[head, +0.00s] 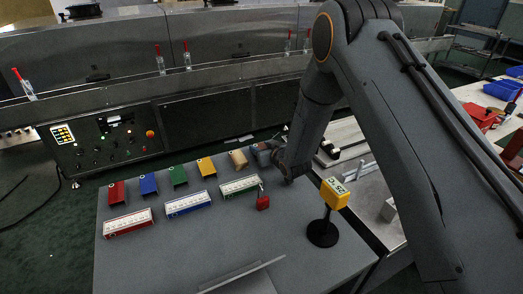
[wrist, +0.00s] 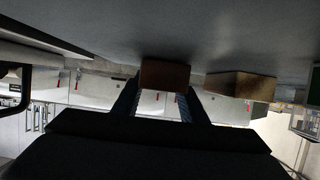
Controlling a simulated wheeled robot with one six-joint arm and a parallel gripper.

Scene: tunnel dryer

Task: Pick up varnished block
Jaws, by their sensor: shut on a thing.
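My gripper (head: 268,153) is at the far right end of the row of blocks on the grey table, and it also shows in the wrist view (wrist: 163,92). Its two fingers are shut on a dark brown varnished block (wrist: 165,74). In the head view the gripper mostly hides this block. A lighter, tan wooden block (wrist: 240,86) stands beside it, apart from the fingers; in the head view it is just left of the gripper (head: 238,158). I cannot tell whether the held block still touches the table.
Yellow (head: 206,166), green (head: 178,175), blue (head: 148,183) and red (head: 117,193) blocks continue the row leftward. Several white labelled strips lie in front. A small red piece (head: 263,202) and a yellow cube on a black stand (head: 323,232) are nearby. The front left table is clear.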

